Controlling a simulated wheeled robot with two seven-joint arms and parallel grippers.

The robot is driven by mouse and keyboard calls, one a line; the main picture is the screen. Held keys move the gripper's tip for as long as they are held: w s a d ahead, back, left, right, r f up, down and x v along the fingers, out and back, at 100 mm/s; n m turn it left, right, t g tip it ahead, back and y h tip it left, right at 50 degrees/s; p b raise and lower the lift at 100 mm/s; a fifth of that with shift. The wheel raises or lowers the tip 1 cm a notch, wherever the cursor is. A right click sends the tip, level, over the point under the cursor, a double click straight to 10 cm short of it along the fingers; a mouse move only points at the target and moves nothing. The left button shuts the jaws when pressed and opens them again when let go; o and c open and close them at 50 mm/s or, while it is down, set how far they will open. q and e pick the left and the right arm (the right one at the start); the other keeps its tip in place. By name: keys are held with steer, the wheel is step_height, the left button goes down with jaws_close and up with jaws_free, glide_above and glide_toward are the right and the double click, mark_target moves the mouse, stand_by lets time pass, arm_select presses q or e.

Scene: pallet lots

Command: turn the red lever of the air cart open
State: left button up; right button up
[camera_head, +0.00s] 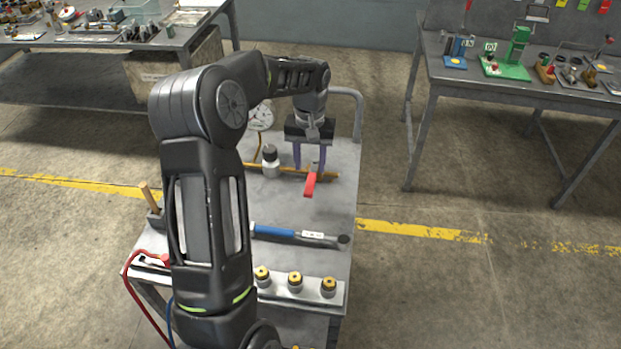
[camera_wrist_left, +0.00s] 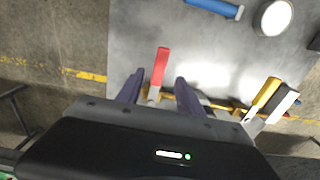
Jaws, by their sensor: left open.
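The red lever (camera_head: 310,184) sits on the brass pipe (camera_head: 262,169) across the top of the grey air cart (camera_head: 335,215). It points toward the front of the cart. My left gripper (camera_head: 309,166) is open above the pipe, its purple fingers pointing down near the lever. In the left wrist view the lever (camera_wrist_left: 161,66) shows between the two spread fingers (camera_wrist_left: 158,82), with its red end reaching past the tips. I cannot tell whether the fingers touch it. My right gripper is not in view.
A blue-handled tool (camera_head: 275,231) lies across the cart in front of the lever. Several yellow-topped fittings (camera_head: 295,281) stand on the front strip. A dial gauge (camera_head: 262,117) and a white fitting (camera_head: 270,162) stand left of the gripper. Workbenches stand behind, left and right (camera_head: 480,83).

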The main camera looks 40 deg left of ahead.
mark_target(310, 184)
arm_select(q)
step_height(310, 184, down, 7)
steer(key=shift+r+p, duration=0.2)
steer(key=shift+p, duration=0.45)
steer(key=shift+c, duration=0.5)
jaws_close()
stand_by(0.5)
